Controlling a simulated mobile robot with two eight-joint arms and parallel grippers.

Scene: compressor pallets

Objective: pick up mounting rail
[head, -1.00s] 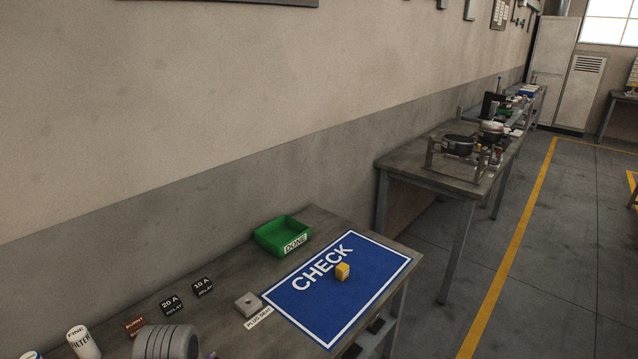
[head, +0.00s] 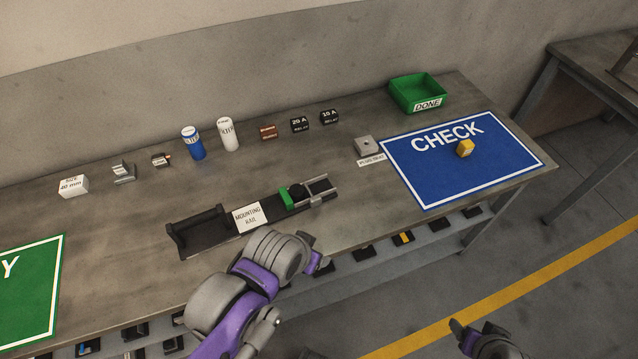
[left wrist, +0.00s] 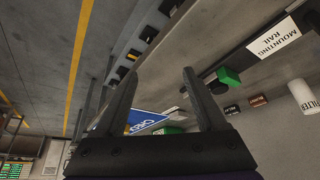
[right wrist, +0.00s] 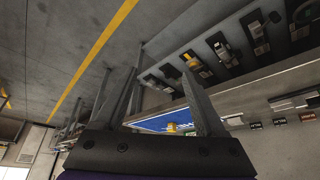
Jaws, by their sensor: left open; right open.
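The mounting rail (head: 318,187) lies on a dark base strip near the front edge of the bench. A grey channel, a green block and a black round part show at its right end, and a black handle at the left. A white "MOUNTING RAIL" label (head: 248,217) lies between them. In the left wrist view the label (left wrist: 274,38) and green block (left wrist: 228,77) show beyond the fingers. My left gripper (left wrist: 150,95) is open and empty; in the head view its arm is in front of the bench edge. My right gripper (right wrist: 160,88) is open and empty, off the bench's front.
Filters, relays and small parts line the bench's back. A green mat (head: 30,300) is at left. A shelf with dark parts (right wrist: 210,55) runs below.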

